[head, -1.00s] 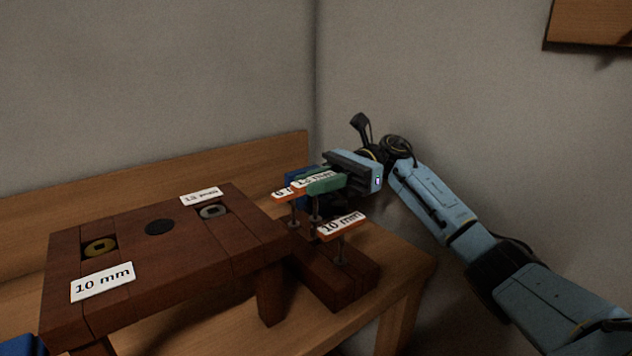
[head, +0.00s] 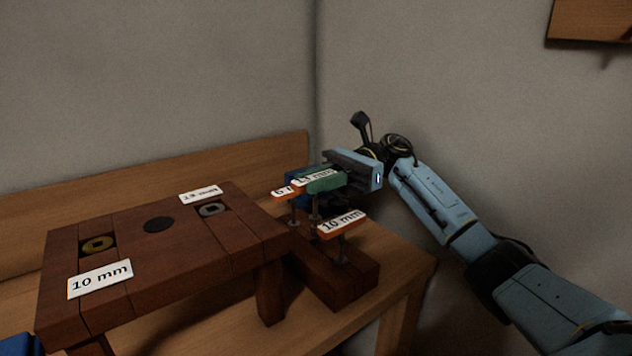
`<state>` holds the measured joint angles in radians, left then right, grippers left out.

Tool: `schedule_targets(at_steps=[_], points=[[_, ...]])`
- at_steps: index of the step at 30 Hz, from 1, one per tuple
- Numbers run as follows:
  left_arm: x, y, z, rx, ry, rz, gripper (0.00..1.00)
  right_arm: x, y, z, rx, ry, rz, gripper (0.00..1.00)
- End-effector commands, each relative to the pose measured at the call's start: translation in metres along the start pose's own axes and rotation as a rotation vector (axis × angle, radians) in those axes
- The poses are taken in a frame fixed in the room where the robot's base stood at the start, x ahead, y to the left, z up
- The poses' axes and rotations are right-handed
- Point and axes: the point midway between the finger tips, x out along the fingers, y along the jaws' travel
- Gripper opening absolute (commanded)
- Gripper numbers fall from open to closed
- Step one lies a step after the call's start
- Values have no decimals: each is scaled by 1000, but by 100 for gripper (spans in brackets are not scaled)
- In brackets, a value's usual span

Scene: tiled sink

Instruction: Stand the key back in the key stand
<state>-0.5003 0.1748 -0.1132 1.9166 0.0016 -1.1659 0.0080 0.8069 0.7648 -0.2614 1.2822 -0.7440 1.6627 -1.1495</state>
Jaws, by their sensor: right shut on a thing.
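The key with a green handle (head: 326,183) and a white size label is held in my right gripper (head: 335,177), which is shut on it. Its shaft points down over the key stand (head: 345,283), a dark brown wooden block on the bench. I cannot tell whether the shaft's lower end is in a hole. Two orange-handled keys stand upright in the stand: one (head: 341,223) labelled 10 mm in front, and one (head: 283,193) at the left, partly hidden by the green handle. My left gripper does not show clearly.
A brown wooden raised table (head: 190,265) left of the stand has a brass fitting (head: 97,245), a grey fitting (head: 212,209), a dark round spot and labels. A blue piece shows at the bottom left corner. The bench (head: 395,265) ends right of the stand; walls stand behind.

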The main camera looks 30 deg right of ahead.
Motion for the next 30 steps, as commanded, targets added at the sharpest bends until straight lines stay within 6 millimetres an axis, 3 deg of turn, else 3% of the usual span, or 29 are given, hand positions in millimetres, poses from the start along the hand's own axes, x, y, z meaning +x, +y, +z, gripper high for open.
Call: schedule_targets(at_steps=[30], points=[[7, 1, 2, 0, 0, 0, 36, 0, 0, 1, -1, 0, 0, 0]])
